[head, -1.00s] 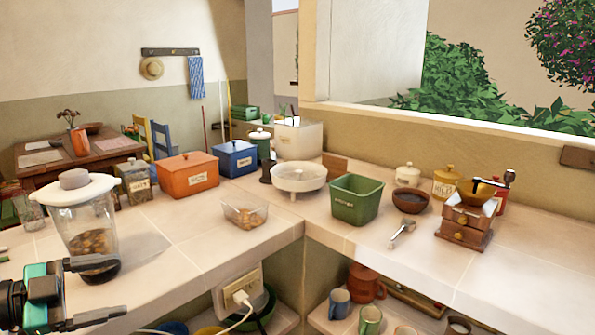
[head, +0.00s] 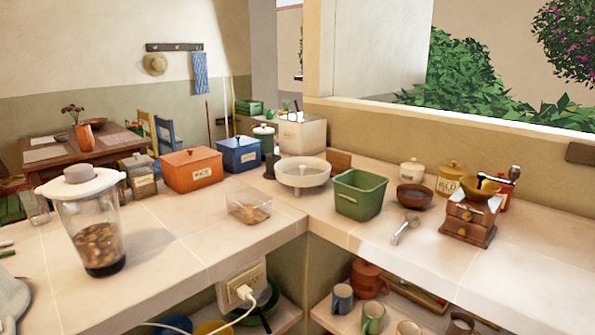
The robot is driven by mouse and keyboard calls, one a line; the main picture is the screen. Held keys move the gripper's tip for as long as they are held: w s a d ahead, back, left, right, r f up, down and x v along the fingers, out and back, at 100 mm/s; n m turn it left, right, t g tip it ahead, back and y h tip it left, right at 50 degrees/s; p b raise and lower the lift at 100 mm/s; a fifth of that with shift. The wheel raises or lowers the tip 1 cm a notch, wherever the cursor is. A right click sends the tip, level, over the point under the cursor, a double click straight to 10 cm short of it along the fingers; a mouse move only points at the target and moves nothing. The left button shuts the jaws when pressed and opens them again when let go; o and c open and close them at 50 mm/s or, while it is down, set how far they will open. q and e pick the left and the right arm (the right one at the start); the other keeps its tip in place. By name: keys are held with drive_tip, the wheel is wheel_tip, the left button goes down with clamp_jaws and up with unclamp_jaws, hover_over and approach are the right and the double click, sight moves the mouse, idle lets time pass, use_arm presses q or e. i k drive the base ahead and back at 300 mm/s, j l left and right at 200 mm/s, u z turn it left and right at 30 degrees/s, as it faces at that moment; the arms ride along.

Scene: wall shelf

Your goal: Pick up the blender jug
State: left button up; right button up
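The blender jug (head: 98,239) stands upright on the tiled counter at the left in the head view. It is clear, with a white lid (head: 80,184) and grey cap, and holds brown chunks above a dark bottom. Nothing is touching it. Neither my left nor my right gripper shows in this view.
A glass (head: 35,207) and a labelled jar (head: 138,178) stand behind the jug. An orange box (head: 191,169), a blue box (head: 239,154) and a clear tub (head: 248,208) are to its right. A pale rounded shape (head: 12,298), unclear, is at the left edge.

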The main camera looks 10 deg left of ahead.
sight(92, 224)
drive_tip(key=k+j+u, duration=0.1)
drive_tip(key=u, duration=1.1)
